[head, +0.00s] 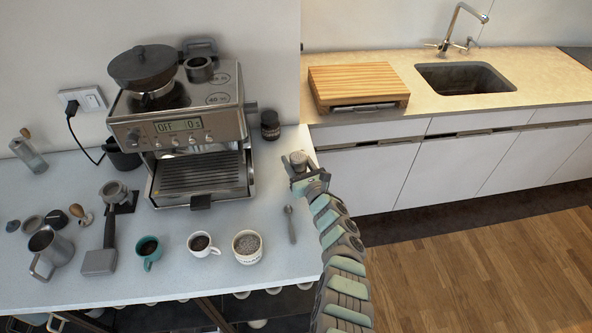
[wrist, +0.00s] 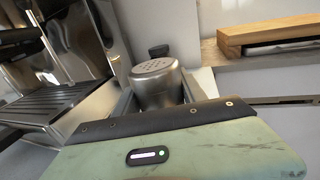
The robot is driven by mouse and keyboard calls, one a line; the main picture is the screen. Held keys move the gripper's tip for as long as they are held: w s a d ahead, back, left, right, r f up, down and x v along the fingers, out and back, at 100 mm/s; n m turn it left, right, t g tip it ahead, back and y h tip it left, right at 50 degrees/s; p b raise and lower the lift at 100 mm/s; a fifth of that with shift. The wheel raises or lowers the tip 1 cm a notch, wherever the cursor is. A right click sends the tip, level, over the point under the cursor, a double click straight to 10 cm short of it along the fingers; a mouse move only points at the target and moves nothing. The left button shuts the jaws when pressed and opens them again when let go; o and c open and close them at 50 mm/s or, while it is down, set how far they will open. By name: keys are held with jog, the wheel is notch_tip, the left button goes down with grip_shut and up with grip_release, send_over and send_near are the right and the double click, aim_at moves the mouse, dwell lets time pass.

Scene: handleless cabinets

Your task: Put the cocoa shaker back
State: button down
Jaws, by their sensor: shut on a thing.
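The cocoa shaker (wrist: 158,84) is a silver metal can with a perforated domed top. My gripper (head: 303,178) is shut on it at the right end of the white counter, to the right of the espresso machine. The shaker also shows small in the head view (head: 298,160), upright or nearly so. In the wrist view it stands between the jaws and its lower part is hidden by my gripper's body. I cannot tell whether its base touches the counter.
The espresso machine (head: 184,130) stands left of my gripper. A dark jar (head: 270,125) is behind, near the wall. A wooden board (head: 358,84) lies on the right-hand counter.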

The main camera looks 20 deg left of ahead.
aim_at(296, 167)
jog(key=shift+f+b, duration=0.6)
jog(key=shift+f, duration=0.75)
jog(key=shift+f, duration=0.15)
jog(key=c, duration=0.7)
grip_release()
jog(key=shift+o, duration=0.2)
